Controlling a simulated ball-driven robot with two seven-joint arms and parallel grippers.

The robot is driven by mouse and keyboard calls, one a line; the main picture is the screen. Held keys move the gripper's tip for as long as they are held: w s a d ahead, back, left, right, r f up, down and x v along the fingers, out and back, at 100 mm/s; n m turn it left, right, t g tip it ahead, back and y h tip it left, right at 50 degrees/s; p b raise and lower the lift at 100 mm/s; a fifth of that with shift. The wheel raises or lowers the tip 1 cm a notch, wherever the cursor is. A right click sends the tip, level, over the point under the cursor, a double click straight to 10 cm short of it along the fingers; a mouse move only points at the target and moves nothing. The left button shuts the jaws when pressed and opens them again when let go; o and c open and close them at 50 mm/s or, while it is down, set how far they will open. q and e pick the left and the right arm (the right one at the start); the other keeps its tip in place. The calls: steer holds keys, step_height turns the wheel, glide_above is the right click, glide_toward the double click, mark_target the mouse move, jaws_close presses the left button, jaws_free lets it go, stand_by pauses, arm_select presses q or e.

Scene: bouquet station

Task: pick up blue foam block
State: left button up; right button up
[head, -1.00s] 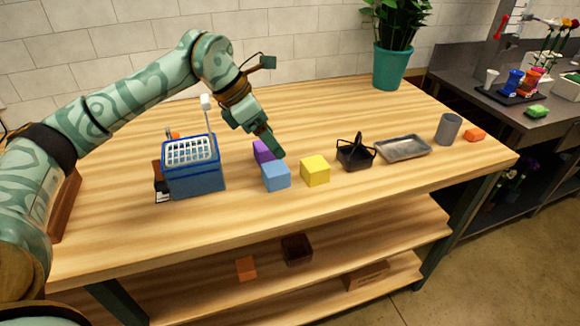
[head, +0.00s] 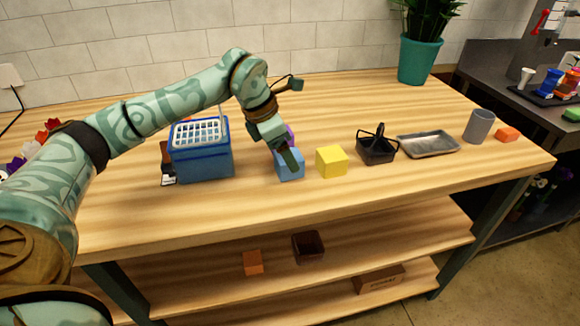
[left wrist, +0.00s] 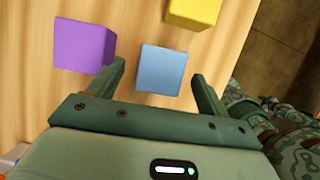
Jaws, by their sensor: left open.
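The blue foam block (head: 290,170) stands on the wooden table, partly hidden behind my left gripper in the head view. My left gripper (head: 291,160) is open and points down just above and at the block. In the left wrist view the blue block (left wrist: 162,70) lies between the two open fingers (left wrist: 160,85), slightly ahead of their tips, and is not gripped. A purple block (left wrist: 84,46) is close to the left finger. A yellow block (head: 331,161) stands to the right of the blue one. My right gripper is not in view.
A blue basket (head: 203,160) stands to the left on the table (head: 250,210). The table front is clear.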

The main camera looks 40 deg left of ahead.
arm_select(q)
steer(key=b+x, duration=0.1)
steer(key=x, duration=0.3)
steer(key=shift+s, duration=0.2)
steer(key=shift+s+a+r, duration=0.1)
steer(key=shift+r, duration=0.05)
steer(key=c, duration=1)
steer(key=shift+c, duration=0.2)
